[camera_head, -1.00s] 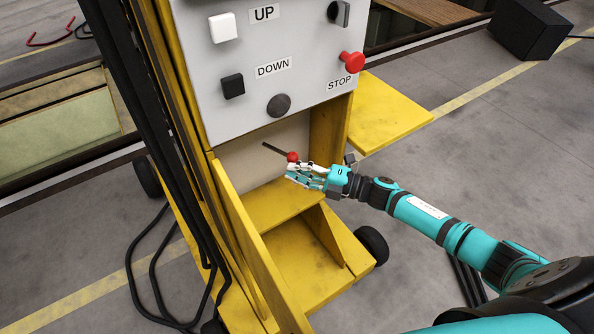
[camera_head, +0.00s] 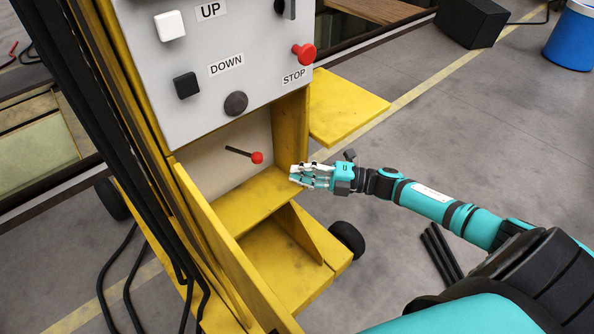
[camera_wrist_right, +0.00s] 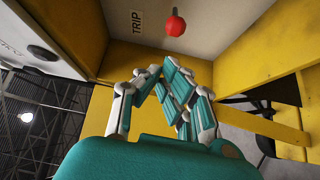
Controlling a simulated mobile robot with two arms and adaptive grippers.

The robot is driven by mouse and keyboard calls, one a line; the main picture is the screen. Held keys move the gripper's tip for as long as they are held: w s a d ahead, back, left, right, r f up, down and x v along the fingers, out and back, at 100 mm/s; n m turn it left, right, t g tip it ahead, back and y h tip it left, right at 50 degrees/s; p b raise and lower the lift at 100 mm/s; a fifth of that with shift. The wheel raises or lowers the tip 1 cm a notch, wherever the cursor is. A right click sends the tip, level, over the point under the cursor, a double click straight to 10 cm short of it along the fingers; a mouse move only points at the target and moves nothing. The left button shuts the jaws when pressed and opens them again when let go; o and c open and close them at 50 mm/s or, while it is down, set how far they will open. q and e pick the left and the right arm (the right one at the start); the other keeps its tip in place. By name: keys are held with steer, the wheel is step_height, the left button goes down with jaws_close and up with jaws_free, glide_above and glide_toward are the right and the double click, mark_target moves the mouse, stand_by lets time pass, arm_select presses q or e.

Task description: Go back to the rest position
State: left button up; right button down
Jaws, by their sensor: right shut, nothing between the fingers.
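My right gripper (camera_head: 294,174) is shut and empty, just to the right of the red-knobbed lever (camera_head: 257,158) and apart from it. It stands in front of the opening under the control panel. In the right wrist view my gripper's fingers (camera_wrist_right: 176,85) are drawn together, with the red knob (camera_wrist_right: 175,26) beyond them and a TRIP label (camera_wrist_right: 137,22) beside it. My left gripper is not in view.
The yellow lifting jack (camera_head: 225,205) carries a grey panel (camera_head: 225,60) with UP, DOWN and STOP buttons. A yellow plate (camera_head: 345,105) juts out to its right. Black cables hang at the left. A black box (camera_head: 472,22) and blue bin (camera_head: 573,37) stand far right on open floor.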

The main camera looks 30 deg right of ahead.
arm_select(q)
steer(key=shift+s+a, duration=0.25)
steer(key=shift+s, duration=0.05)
